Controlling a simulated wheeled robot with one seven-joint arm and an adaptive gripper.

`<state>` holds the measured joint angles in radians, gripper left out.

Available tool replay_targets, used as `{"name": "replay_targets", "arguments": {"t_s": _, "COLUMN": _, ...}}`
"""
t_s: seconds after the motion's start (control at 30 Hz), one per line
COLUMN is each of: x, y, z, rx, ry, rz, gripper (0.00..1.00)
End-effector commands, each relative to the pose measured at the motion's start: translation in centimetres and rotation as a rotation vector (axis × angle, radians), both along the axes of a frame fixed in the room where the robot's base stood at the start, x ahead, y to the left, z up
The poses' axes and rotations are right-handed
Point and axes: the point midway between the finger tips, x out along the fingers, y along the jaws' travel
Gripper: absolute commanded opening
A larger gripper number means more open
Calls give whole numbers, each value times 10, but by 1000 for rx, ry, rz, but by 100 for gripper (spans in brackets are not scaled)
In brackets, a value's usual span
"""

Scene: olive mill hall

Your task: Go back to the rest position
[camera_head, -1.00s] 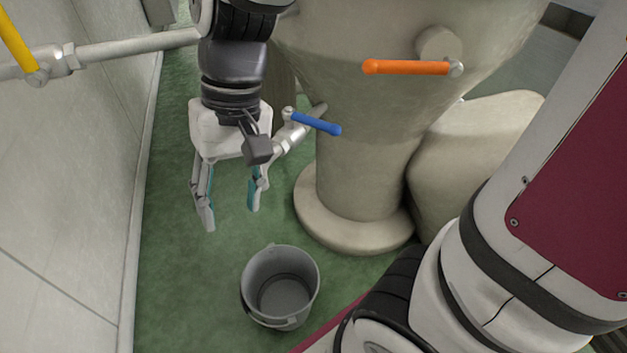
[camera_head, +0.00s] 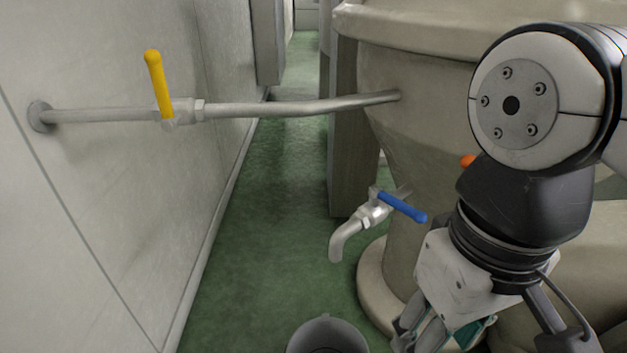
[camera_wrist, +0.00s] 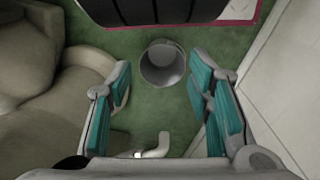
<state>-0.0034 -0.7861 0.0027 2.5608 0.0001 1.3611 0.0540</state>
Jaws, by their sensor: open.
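My gripper (camera_head: 447,335) is at the lower right of the head view, in front of the stone-coloured vessel. The wrist view shows its teal-padded fingers (camera_wrist: 165,100) apart, with nothing between them. A blue-handled tap (camera_head: 400,206) with a metal spout sticks out from the vessel, to the left of my gripper. The spout also shows in the wrist view (camera_wrist: 158,146). My arm hides most of an orange handle (camera_head: 468,161).
A grey bucket (camera_head: 328,335) stands on the green floor below the tap. A pipe with a yellow-handled valve (camera_head: 158,85) runs from the left wall to the vessel (camera_head: 405,130). The floor (camera_head: 255,230) along the wall is clear.

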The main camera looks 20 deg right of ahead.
Motion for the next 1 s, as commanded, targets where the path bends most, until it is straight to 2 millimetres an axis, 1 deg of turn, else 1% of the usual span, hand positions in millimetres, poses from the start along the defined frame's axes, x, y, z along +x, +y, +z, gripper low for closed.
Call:
{"name": "replay_targets", "arguments": {"t_s": 0.6, "x": 1, "y": 0, "z": 0, "rx": 1, "ry": -1, "rz": 0, "gripper": 46}}
{"name": "replay_targets", "arguments": {"t_s": 0.7, "x": 5, "y": 0, "z": 19, "rx": 1, "ry": -16, "rz": 2, "gripper": 46}}
{"name": "replay_targets", "arguments": {"t_s": 0.93, "x": 12, "y": 0, "z": 54, "rx": 0, "ry": -51, "rz": 6, "gripper": 46}}
{"name": "replay_targets", "arguments": {"t_s": 1.0, "x": 15, "y": 0, "z": 68, "rx": 1, "ry": -64, "rz": 8, "gripper": 46}}
